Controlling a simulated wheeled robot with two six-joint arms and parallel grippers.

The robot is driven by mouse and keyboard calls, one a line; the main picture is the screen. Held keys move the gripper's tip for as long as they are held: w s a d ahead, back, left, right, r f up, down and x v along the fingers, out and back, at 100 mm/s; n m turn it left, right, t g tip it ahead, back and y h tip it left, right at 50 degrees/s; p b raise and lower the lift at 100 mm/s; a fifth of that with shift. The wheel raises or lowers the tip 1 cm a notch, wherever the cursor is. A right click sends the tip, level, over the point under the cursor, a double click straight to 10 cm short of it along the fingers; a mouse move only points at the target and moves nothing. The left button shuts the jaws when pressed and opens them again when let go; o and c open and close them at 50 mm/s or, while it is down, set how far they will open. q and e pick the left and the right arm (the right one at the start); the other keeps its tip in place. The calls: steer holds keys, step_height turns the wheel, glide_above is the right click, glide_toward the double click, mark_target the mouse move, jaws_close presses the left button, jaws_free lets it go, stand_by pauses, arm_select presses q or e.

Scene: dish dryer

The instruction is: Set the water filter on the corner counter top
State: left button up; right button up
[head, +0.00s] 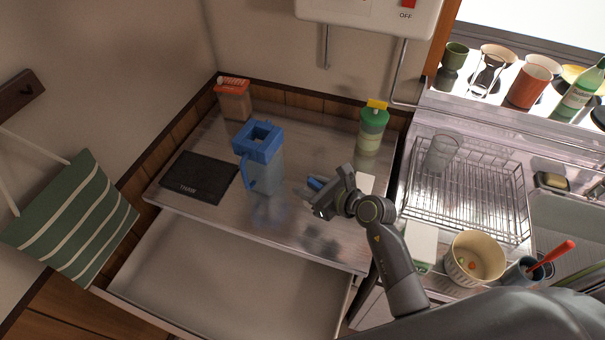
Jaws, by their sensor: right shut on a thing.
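A clear jug with a blue lid and blue handle (259,143), which looks like the water filter, stands upright on the shiny corner counter top (222,143). Its handle faces left. My right gripper (313,192) is just right of the jug, low over the counter, with a small gap between them. My left gripper is not in view.
A black mat (200,177) lies left of the jug. An open drawer (225,277) juts out in front. A wire dish rack (468,190) stands right. Counter between jug and bottle is clear.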

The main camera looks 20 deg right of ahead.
steer(key=f, duration=0.3)
steer(key=shift+s+a, duration=0.1)
steer(key=shift+s, duration=0.1)
steer(key=shift+f, duration=0.35)
steer(key=shift+w+f+b, duration=0.1)
steer(key=shift+f+b, duration=0.3)
steer(key=shift+f, duration=1.55)
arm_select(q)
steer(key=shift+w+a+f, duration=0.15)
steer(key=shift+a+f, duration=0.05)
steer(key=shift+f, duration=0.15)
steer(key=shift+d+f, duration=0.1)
arm_select(e)
steer(key=shift+f, duration=0.1)
steer(key=o, duration=1)
steer(key=shift+o, duration=0.2)
